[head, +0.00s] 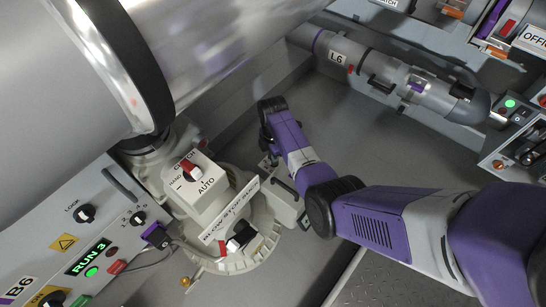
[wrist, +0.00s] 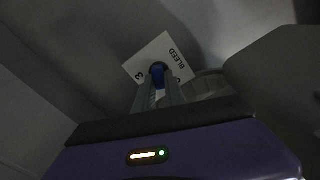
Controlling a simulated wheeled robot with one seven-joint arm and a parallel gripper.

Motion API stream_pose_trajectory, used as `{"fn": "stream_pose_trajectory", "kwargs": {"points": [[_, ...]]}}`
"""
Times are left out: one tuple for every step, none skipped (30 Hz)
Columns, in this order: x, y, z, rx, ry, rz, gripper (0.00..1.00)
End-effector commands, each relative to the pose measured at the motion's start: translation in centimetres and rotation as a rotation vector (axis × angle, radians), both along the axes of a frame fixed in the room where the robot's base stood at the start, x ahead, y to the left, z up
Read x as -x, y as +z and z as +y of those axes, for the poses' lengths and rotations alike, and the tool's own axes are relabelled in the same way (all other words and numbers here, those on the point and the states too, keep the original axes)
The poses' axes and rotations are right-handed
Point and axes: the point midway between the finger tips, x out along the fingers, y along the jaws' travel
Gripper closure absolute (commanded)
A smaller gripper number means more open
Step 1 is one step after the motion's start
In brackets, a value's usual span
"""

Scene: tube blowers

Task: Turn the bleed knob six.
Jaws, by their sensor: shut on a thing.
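In the wrist view a white label plate (wrist: 140,68) reads BLEED. A small mark like a 3 is near its left corner, and another mark at its lower right is partly covered. The blue bleed knob (wrist: 157,73) is in front of the plate. My gripper (wrist: 158,82) is shut on it, with one finger on each side. The knob's pointer and exact setting cannot be made out. In the head view my wrist is beside the white selector housing (head: 215,205). I cannot make out the bleed knob or the fingertips there.
A large grey cylinder (head: 220,45) overhangs at upper left. The B6 control panel (head: 60,240) stands at lower left, with a green RUN 3 display (head: 88,258). The L6 tube (head: 385,75) runs along the upper right. Grey floor (head: 370,150) is open between them.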

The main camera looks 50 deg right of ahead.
Motion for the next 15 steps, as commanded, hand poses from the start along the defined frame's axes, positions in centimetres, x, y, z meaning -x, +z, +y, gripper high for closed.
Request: {"fn": "stream_pose_trajectory", "kwargs": {"points": [[0.06, 0.05, 0.00, -0.001, -0.008, 0.002, 1.00], [0.06, 0.07, 0.00, -0.001, -0.015, 0.002, 1.00], [0.06, 0.09, 0.00, -0.001, -0.027, 0.003, 1.00], [0.05, 0.12, 0.00, -0.001, -0.037, 0.003, 1.00], [0.05, 0.15, -0.01, -0.001, -0.050, 0.003, 1.00], [0.03, 0.19, -0.02, -0.001, -0.069, 0.003, 1.00], [0.02, 0.21, -0.03, -0.001, -0.086, 0.003, 1.00], [0.01, 0.22, -0.04, -0.001, -0.104, 0.003, 1.00], [0.00, 0.24, -0.04, -0.001, -0.131, 0.002, 1.00], [-0.02, 0.26, -0.05, -0.001, -0.153, 0.002, 1.00], [-0.03, 0.29, -0.06, -0.001, -0.176, 0.003, 1.00], [-0.02, 0.28, -0.05, -0.001, -0.209, 0.003, 1.00], [-0.03, 0.28, -0.06, -0.001, -0.235, 0.003, 1.00], [-0.06, 0.28, -0.07, -0.001, -0.262, 0.003, 1.00], [-0.07, 0.28, -0.07, -0.001, -0.299, 0.003, 1.00]]}}
